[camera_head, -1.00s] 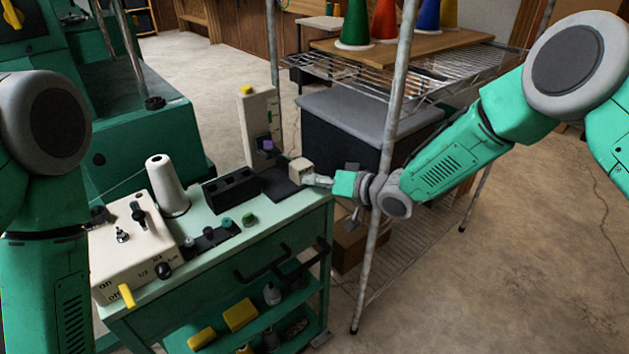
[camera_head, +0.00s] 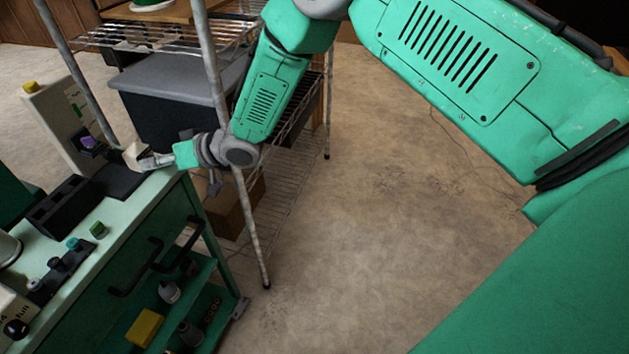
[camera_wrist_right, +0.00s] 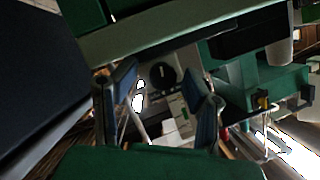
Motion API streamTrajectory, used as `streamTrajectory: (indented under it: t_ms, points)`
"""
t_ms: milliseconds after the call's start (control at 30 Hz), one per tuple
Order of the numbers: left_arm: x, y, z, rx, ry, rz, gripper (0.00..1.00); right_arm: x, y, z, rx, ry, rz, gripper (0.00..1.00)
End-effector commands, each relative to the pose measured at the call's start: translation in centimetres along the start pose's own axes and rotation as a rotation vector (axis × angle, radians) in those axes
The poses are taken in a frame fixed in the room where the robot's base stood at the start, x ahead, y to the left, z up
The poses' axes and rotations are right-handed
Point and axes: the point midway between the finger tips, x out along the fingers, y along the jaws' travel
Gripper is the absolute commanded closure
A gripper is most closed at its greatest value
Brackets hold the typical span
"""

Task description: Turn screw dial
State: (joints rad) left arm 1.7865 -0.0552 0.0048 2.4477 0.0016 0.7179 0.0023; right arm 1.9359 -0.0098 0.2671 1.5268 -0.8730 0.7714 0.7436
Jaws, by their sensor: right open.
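A dark round dial (camera_wrist_right: 162,74) with a pale mark shows in the right wrist view, beyond and between the two fingers. My right gripper (camera_wrist_right: 160,103) is open, with one blue-grey finger on each side of that gap and nothing seen between the tips. In the head view, my right gripper (camera_head: 150,161) reaches left over the bench corner, beside a small beige block (camera_head: 134,154). An upright cream box (camera_head: 62,118) with a purple knob (camera_head: 89,142) stands just behind. I cannot tell whether the fingers touch the block. My left gripper is out of the head view.
The green bench (camera_head: 130,215) carries a black holder (camera_head: 66,205) and several small knobs. Black handles (camera_head: 150,256) stick out from its front. A wire rack's post (camera_head: 213,75) stands close by my right wrist. Open floor (camera_head: 370,220) lies right of the rack.

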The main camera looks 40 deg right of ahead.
Motion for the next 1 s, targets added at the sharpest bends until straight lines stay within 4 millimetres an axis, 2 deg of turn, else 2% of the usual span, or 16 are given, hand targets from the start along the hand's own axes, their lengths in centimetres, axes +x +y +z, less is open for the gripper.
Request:
streamTrajectory:
  t_ms: [200, 467, 600, 1000]
  points:
    - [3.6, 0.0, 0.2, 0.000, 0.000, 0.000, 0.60, 0.3, -0.1, 0.5, -0.253, -0.001, 0.098, 0.57]
    - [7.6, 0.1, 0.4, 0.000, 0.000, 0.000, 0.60, 0.3, -0.1, 0.6, -0.458, 0.002, 0.184, 0.57]
    - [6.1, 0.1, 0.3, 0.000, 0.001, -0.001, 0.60, -2.9, -0.9, -0.2, -0.453, 0.004, 0.189, 0.57]
    - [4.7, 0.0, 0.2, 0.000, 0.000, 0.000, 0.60, -10.7, -2.3, 0.3, -0.450, 0.003, 0.187, 0.57]
